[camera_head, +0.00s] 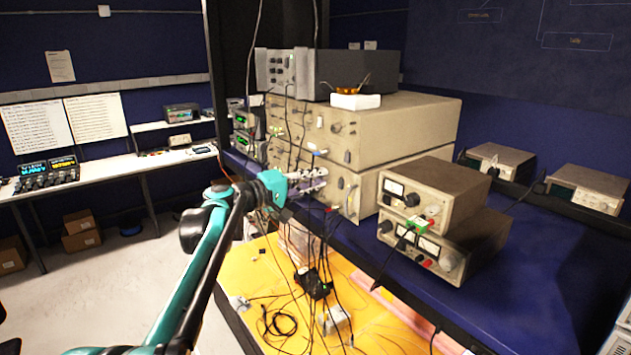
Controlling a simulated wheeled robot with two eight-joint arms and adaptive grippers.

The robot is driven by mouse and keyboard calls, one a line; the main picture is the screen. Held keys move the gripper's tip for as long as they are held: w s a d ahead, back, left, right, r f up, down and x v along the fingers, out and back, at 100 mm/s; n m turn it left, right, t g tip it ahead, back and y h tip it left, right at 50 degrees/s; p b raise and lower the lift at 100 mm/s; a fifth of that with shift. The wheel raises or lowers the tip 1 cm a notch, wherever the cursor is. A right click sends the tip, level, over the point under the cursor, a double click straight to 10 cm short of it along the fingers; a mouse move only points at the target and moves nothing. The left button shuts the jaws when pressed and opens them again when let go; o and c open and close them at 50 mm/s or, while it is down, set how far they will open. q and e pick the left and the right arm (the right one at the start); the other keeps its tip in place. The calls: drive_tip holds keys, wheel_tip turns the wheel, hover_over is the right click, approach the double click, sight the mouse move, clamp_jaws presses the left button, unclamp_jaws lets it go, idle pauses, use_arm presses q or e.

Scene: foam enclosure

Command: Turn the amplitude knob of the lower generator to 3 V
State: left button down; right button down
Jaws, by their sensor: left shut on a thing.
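Two large beige generators are stacked on the blue bench, the upper generator (400,122) resting on the lower generator (368,180). My left gripper (322,180) reaches in from the left to the front panel of the lower generator. Its fingers are shut on a small knob there, which they mostly hide. The knob's markings and pointer are too small to read, and I cannot tell its setting. My right gripper is not in view.
A grey unit (340,72) and a white box (355,101) sit on top of the stack. Two smaller meter units (455,190) stand to the right. Black cables (288,130) hang close to my left gripper. The blue bench (540,265) is clear at front right.

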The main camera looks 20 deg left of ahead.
use_arm(q)
drive_tip(key=m, duration=0.6)
drive_tip(key=shift+d+f+b, duration=0.1)
drive_tip(key=shift+f+b, duration=0.05)
drive_tip(key=shift+b, duration=0.25)
drive_tip(key=m, duration=0.5)
drive_tip(key=shift+m, duration=0.3)
drive_tip(key=c, duration=1.4)
unclamp_jaws()
drive_tip(key=shift+c, duration=0.2)
drive_tip(key=v, duration=1.2)
drive_tip(key=shift+s+f, duration=0.15)
